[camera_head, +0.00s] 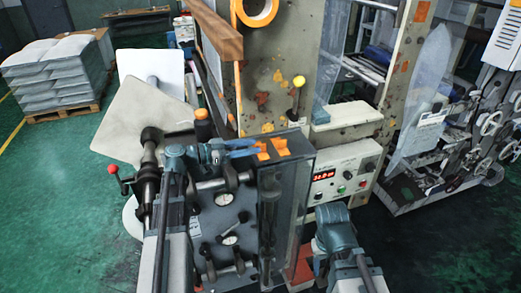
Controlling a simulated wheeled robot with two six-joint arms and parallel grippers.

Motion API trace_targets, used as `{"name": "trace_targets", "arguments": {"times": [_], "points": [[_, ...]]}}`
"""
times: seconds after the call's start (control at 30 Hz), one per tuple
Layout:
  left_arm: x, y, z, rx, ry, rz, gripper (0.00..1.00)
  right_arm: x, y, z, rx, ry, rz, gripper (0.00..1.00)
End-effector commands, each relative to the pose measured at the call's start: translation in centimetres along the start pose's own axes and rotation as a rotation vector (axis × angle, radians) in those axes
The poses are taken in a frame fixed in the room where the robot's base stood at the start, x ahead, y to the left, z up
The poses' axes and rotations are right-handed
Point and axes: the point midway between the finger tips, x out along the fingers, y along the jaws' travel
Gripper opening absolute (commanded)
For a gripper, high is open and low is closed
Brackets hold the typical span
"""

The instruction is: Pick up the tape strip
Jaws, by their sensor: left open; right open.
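An orange tape strip (272,149) shows in the head view on top of the grey machine box, near the middle; it looks like a couple of orange patches, and part of it may be hidden. My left gripper (252,148) is open, just left of the orange strip, with its fingers pointing right toward it. Whether the fingertips touch the strip I cannot tell. My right gripper (322,262) is open and empty, low at the right of the box, well apart from the strip.
An orange tape roll (257,10) sits at the top on the stained machine panel. A control box (340,178) with a red display stands right of the grey box. A red-knobbed lever (115,172) juts out at the left. Green floor (60,215) is free at the left.

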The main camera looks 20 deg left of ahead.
Motion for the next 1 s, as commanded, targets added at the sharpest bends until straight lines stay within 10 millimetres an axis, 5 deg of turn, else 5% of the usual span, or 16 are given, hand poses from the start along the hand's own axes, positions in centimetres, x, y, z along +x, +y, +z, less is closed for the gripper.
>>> {"name": "trace_targets", "arguments": {"times": [0.23, 0.47, 0.73, 1.0], "points": [[3.6, 0.3, -0.1, 0.0, 0.0, 0.003, 0.45, 0.1, 0.0, 0.0, 0.0, 0.0, 0.0, 0.5], [3.9, 0.3, -0.1, 0.0, 0.0, 0.0, 0.45, 0.1, 0.0, 0.0, 0.0, 0.0, 0.0, 0.5], [3.9, 0.3, -0.1, 0.0, 0.0, 0.0, 0.0, 0.1, 0.0, 0.0, 0.0, 0.0, 0.0, 0.5], [3.9, 0.3, -0.1, 0.0, 0.0, 0.0, 0.0, 0.1, 0.0, 0.0, 0.0, 0.0, 0.0, 0.5]]}}
